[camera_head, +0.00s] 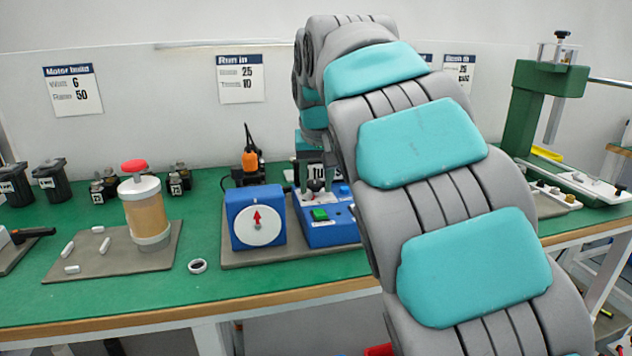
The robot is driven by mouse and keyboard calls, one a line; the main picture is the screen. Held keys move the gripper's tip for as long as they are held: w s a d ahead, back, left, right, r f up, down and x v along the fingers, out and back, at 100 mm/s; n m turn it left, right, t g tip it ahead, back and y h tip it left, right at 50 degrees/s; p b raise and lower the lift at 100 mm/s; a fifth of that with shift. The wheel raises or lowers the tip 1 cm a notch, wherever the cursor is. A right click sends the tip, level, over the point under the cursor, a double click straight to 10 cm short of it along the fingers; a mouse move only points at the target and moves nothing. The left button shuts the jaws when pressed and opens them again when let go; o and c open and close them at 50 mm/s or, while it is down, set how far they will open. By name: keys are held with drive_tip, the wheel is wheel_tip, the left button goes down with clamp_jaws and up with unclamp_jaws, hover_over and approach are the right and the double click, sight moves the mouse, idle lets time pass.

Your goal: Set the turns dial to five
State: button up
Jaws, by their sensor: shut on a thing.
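A blue box (243,204) stands on a grey mat, with a white round dial face (259,225) and a red arrow pointing straight up. Right of it is a blue control unit (331,234) with a green button (320,214) and a label that seems to read 10. My arm comes down over this unit from behind. My gripper (316,184) is small and partly hidden at the unit's upper face, shut on what looks like a small knob there. I cannot read the knob's setting or tell for sure which dial is the turns dial.
A tan cylinder with a red cap (149,210) stands on a mat at left, near small white pieces. An orange tool (251,160) is behind the blue box. A green press (535,105) stands at right.

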clamp_jaws()
drive_tip(key=shift+f+n+b, duration=0.1)
drive_tip(key=shift+n+b, duration=0.2)
drive_tip(key=shift+f+n+y+b, duration=0.1)
drive_tip(key=shift+n+y+b, duration=0.4)
drive_tip(key=shift+n+b, duration=0.25)
drive_tip(key=shift+d+n+g+y+b, duration=0.1)
drive_tip(key=shift+n+g+y+b, duration=0.25)
drive_tip(key=shift+n, duration=0.65)
drive_tip(key=shift+d+n+g+y+b, duration=0.15)
drive_tip(key=shift+n+y+b, duration=0.2)
drive_tip(key=shift+n, duration=0.6)
drive_tip(key=shift+a+r, duration=0.1)
drive_tip(key=shift+r, duration=0.1)
drive_tip(key=o, duration=1)
unclamp_jaws()
drive_tip(key=shift+c, duration=0.2)
